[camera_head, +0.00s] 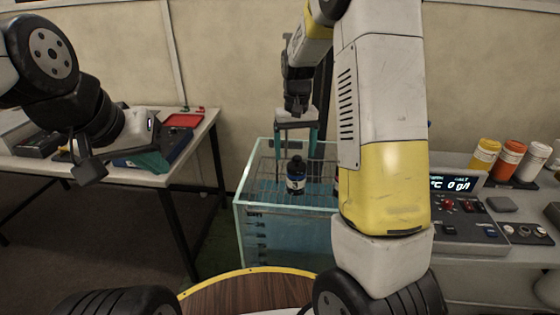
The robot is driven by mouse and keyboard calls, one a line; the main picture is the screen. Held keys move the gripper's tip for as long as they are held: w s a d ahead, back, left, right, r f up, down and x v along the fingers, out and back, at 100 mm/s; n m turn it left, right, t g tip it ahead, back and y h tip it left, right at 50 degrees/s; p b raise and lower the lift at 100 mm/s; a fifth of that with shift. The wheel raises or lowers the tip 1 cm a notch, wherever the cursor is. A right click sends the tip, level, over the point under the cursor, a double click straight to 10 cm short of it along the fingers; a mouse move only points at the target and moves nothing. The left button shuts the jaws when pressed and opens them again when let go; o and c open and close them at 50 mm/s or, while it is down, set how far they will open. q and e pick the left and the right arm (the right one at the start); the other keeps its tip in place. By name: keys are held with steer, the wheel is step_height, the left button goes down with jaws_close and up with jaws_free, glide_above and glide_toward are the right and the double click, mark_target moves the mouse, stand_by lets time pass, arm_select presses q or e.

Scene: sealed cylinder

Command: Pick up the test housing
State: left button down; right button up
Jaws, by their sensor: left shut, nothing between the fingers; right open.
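A small dark bottle-like cylinder with a blue and white label (296,182), which I take to be the test housing, stands upright in the glass tank (240,215), by a wire rack. My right gripper (296,150) points down over the tank with its two fingers spread. The cylinder's dark cap is just below and between the fingers; I cannot tell whether they touch it. My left gripper (90,170) is shut and empty, at the left in front of the left table.
The left table (130,175) carries a red tray (184,120) and dark equipment. At the right, a bench holds a control panel with a lit display (450,184) and several capped jars (508,158). My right arm hides the tank's right side.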

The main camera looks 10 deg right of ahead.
mark_target(297, 165)
steer(key=f, duration=0.7)
steer(key=shift+s+d+f, duration=0.1)
steer(key=shift+d+f, duration=0.05)
steer(key=shift+d, duration=0.15)
jaws_close()
